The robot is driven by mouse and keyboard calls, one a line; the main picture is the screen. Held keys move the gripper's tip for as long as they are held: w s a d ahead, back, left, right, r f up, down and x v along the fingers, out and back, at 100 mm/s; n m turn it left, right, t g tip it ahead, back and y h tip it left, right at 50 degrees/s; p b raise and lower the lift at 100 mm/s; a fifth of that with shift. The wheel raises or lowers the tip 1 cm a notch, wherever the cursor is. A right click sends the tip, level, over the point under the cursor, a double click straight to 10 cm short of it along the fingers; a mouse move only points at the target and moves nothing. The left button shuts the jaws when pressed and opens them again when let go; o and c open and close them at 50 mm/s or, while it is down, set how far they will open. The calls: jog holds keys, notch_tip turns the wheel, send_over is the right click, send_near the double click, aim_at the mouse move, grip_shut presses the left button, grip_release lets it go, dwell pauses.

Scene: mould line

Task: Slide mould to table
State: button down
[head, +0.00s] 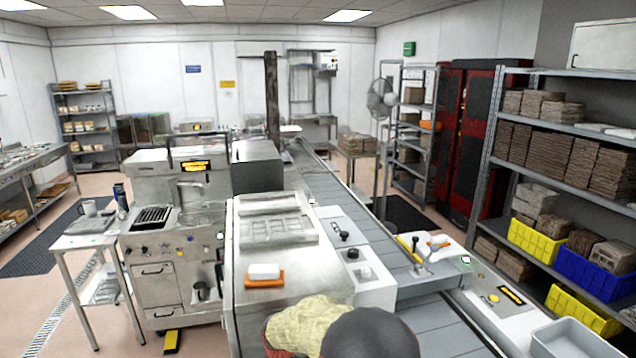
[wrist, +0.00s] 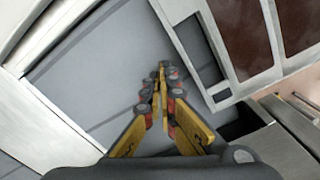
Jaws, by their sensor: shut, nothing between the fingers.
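In the wrist view my gripper (wrist: 161,72) has yellow fingers with dark and red pads. The fingers are together and empty, over a flat grey surface (wrist: 105,85). A pale frame with dark brown panels (wrist: 252,40), which may be the mould, lies just right of the fingertips, with a narrow slot along its near side. I cannot tell whether the fingers touch it. In the head view a metal piece with rectangular hollows (head: 276,231) lies on the steel table (head: 300,276). My gripper is not visible in the head view.
A grey conveyor (head: 340,205) runs along the table's right side, with control knobs (head: 345,237) between them. An orange tray with a white block (head: 264,273) sits on the table. A pale yellow heap (head: 306,322) is close in front. Shelves (head: 560,125) stand at right.

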jog(key=shift+s+a, duration=0.4)
jog(key=shift+a, duration=1)
jog(key=shift+s+a, duration=0.35)
jog(key=shift+a, duration=1.1)
jog(key=shift+s+a, duration=0.4)
jog(key=shift+a, duration=1)
jog(key=d+r+p, duration=0.3)
jog(key=r, duration=0.4)
jog(key=shift+w, duration=0.4)
